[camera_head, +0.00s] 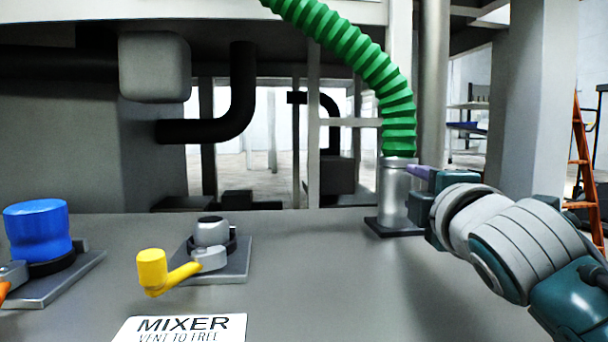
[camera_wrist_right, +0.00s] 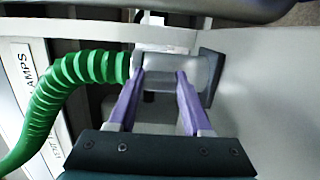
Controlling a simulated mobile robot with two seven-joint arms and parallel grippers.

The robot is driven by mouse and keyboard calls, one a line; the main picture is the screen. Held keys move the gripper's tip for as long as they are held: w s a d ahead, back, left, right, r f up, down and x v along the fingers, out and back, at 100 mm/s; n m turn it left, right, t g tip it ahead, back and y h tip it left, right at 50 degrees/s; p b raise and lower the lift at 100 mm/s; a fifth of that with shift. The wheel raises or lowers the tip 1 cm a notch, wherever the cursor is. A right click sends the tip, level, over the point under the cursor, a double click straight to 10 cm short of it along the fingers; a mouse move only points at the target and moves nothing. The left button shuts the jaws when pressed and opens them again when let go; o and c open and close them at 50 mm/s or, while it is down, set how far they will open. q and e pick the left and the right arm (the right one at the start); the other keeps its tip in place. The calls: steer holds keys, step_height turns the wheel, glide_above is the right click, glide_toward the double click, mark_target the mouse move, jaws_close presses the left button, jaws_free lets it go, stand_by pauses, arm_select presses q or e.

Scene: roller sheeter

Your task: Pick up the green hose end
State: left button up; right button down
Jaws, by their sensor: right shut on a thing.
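The ribbed green hose (camera_head: 354,53) hangs from the upper left of the head view and curves down to a grey metal cuff (camera_head: 394,182) on a dark square base plate (camera_head: 398,227). My right gripper (camera_head: 413,172) reaches in from the right at the cuff, its purple fingers partly hidden. In the right wrist view, the green hose (camera_wrist_right: 65,85) meets the cuff (camera_wrist_right: 166,66) from the left. The purple fingers of my right gripper (camera_wrist_right: 161,76) are at the cuff, shut on the hose end, with a gap between them. My left gripper is not in view.
A blue knob (camera_head: 38,230) and a yellow-handled valve (camera_head: 152,268) stand on the grey bench top at the left. A MIXER label (camera_head: 182,328) lies in front. A vertical metal pipe (camera_head: 433,90) and a wide grey column (camera_head: 530,100) rise behind the cuff.

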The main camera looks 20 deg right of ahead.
steer(key=shift+r, duration=0.2)
step_height(320, 180, up, 20)
steer(key=p, duration=0.9)
steer(key=shift+p, duration=0.3)
steer(key=shift+f, duration=0.1)
